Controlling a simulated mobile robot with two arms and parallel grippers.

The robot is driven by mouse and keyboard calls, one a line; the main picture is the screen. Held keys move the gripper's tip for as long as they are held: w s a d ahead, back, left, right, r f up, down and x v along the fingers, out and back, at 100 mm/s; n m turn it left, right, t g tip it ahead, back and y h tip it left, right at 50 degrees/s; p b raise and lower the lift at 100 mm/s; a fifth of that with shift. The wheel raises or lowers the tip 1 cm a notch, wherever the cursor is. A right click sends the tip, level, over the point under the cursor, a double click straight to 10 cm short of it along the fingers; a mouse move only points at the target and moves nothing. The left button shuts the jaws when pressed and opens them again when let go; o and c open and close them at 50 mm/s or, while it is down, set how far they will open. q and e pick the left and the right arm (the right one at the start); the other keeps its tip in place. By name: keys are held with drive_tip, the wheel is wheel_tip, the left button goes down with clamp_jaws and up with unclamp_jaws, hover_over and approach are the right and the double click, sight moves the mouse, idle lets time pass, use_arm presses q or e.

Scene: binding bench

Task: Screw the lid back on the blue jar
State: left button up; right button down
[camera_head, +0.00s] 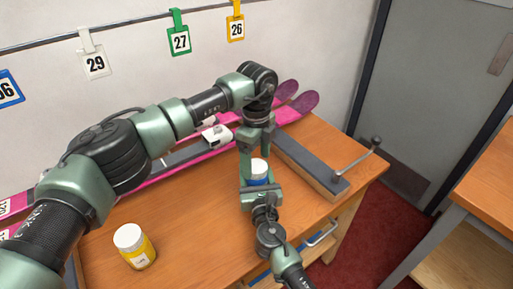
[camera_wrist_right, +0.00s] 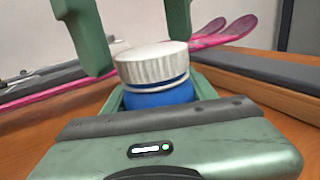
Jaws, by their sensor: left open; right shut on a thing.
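The blue jar (camera_head: 258,181) stands upright between the fingers of my right gripper (camera_head: 260,188), which is shut on its body. In the right wrist view, the blue body (camera_wrist_right: 160,97) shows under the white ribbed lid (camera_wrist_right: 152,64). The lid rests on top of the jar, with a thin blue line and a pale ring below it; I cannot tell how tightly it is on. My left gripper (camera_head: 257,151) points down from above, open, its fingers apart around or just behind the lid. The lid also shows in the head view (camera_head: 259,165).
A yellow jar with a white lid (camera_head: 135,246) stands at the front left of the wooden bench (camera_head: 190,215). Pink skis (camera_head: 160,172) lie along the back. A grey-topped bar (camera_head: 308,163) and a metal crank handle (camera_head: 372,150) are at the right. Numbered tags hang on the wall.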

use_arm(q)
drive_tip(key=shift+f, duration=0.7)
drive_tip(key=c, duration=1.5)
